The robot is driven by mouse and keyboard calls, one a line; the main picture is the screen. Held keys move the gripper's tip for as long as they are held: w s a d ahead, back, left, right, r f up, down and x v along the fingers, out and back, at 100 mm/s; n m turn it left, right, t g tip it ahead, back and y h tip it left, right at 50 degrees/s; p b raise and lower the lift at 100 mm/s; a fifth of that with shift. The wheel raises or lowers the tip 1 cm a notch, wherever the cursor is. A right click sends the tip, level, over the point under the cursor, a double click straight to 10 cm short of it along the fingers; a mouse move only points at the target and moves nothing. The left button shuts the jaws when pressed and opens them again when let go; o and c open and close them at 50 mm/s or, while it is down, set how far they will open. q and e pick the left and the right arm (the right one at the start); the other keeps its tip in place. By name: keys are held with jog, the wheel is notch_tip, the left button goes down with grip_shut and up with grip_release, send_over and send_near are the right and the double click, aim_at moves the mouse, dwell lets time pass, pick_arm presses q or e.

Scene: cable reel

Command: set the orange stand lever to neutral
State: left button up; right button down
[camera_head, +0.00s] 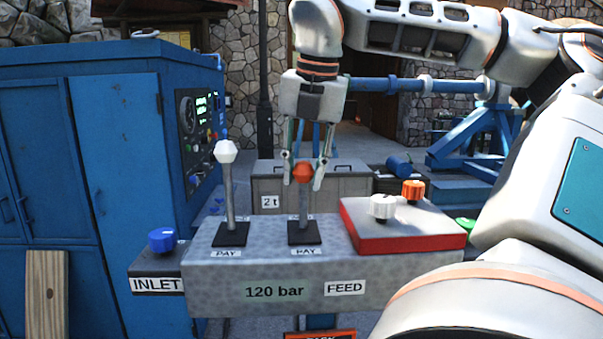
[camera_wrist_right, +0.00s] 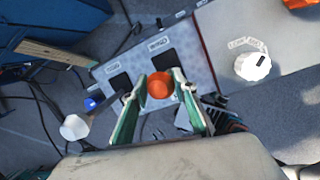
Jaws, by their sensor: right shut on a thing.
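The orange stand lever is a grey rod with an orange knob (camera_head: 303,172), rising from the right-hand black slot plate on the grey control stand (camera_head: 225,272). It looks nearly upright in the head view; its lean toward or away from me is hard to tell. A "PAY" label sits at its foot. My right gripper (camera_head: 304,184) comes down from above, its fingers on either side of the orange knob. In the right wrist view the knob (camera_wrist_right: 160,85) sits between the green-sided fingers, and the gripper is shut on it. My left gripper is not in view.
A white-knobbed lever (camera_head: 226,152) stands close left of the orange one. A blue inlet knob (camera_head: 162,240) is farther left. A red-edged box with white (camera_head: 383,206) and orange (camera_head: 413,190) dials is at right. A blue cabinet (camera_head: 100,160) stands behind left.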

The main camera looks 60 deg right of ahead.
jog(key=c, duration=1.6)
grip_release()
jog(key=v, duration=1.2)
jog(key=shift+a+f, duration=0.1)
